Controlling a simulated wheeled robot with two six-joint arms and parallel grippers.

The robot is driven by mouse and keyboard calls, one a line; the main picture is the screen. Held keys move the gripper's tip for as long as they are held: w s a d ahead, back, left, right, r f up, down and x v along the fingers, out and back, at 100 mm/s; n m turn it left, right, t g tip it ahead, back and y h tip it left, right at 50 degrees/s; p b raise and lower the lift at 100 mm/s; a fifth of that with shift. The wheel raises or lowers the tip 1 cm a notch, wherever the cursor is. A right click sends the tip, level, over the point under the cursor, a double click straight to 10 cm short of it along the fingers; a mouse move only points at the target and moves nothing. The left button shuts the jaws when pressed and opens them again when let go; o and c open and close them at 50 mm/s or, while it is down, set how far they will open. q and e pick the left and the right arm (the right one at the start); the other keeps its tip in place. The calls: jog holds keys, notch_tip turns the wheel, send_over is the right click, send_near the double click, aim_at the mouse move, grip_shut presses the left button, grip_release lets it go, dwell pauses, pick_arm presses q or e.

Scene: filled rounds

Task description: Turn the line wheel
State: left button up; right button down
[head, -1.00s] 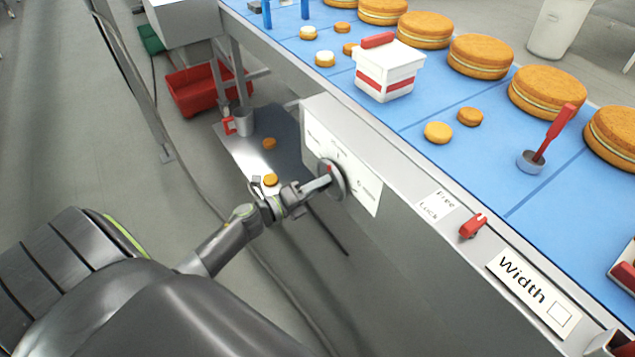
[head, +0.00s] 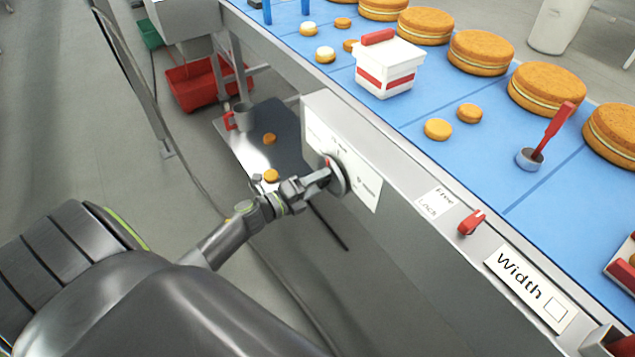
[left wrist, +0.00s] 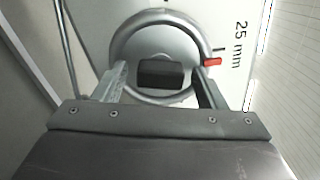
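The line wheel (head: 340,177) is a grey round handwheel on a white panel on the conveyor's side, with a red pointer at its rim. In the left wrist view the wheel (left wrist: 160,16) shows a dark hub block, and its red pointer (left wrist: 212,61) lies close to a tick by "25 mm". My left gripper (head: 326,176) is at the wheel, seen side-on. In the left wrist view its two fingers (left wrist: 160,84) are apart, one either side of the hub, overlapping the rim, with gaps to the hub. Whether they touch the rim is unclear. My right gripper is not in view.
A red Free/Lock lever (head: 471,222) and a Width plate (head: 530,288) sit on the conveyor edge. The blue belt (head: 440,170) carries round cakes and a white box (head: 388,68). A mug (head: 243,117) stands on a low shelf beyond my arm.

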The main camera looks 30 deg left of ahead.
pick_arm(q)
jog(key=shift+s, duration=0.1)
dwell(0.3)
jog(key=b+v, duration=0.3)
jog(key=v, duration=1.4)
jog(key=shift+s+a+f, duration=0.1)
jog(key=shift+a+f, duration=0.05)
